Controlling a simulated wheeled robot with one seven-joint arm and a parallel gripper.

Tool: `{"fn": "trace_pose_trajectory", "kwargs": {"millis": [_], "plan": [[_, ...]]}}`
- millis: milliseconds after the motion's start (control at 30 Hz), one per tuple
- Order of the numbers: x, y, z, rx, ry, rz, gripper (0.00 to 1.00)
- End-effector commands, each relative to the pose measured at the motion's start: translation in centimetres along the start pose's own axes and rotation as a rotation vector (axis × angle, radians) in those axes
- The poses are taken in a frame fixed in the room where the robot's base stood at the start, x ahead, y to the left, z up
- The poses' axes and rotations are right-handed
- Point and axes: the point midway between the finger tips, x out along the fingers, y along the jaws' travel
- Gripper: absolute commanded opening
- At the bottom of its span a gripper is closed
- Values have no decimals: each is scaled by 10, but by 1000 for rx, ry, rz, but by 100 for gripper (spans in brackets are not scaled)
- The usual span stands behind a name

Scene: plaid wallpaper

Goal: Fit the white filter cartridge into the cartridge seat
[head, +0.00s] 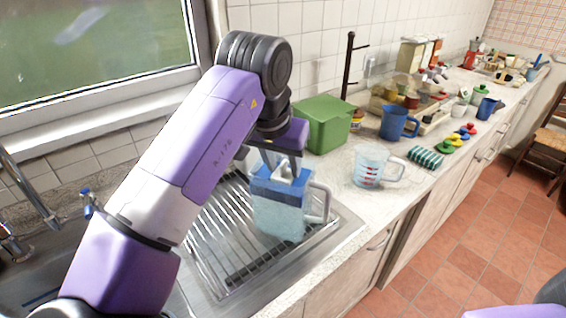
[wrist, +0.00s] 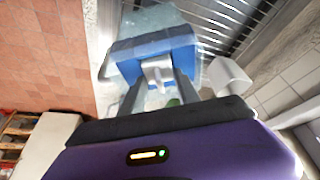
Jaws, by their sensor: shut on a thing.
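The clear pitcher with a blue upper part (head: 280,205) stands upright on the steel drainboard. Its blue top (wrist: 122,50) shows in the wrist view. My gripper (head: 283,168) is directly above the pitcher, pointing down, its fingers at the pitcher's opening. It is shut on the white filter cartridge (head: 284,174), whose white top shows between the fingers in the wrist view (wrist: 157,74). The cartridge's lower part is hidden by the blue top. The cartridge seat is hidden, and I cannot tell whether the cartridge touches it.
The ribbed drainboard (head: 222,235) lies around the pitcher. A green box (head: 325,124) stands behind it, and a measuring jug (head: 370,167) is to its right. A white block (wrist: 229,76) sits beside the pitcher in the wrist view. A dark rack (head: 350,70) stands by the wall.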

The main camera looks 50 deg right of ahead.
Motion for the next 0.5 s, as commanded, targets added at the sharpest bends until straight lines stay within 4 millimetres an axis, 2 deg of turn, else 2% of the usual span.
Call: {"fn": "trace_pose_trajectory", "kwargs": {"millis": [67, 100, 200, 500], "plan": [[2, 0, 1, 0, 0, 1, 0], [2, 0, 1, 0, 0, 1, 40], [2, 0, 1, 0, 0, 0, 60], [0, 0, 0, 0, -1, -1, 60]]}}
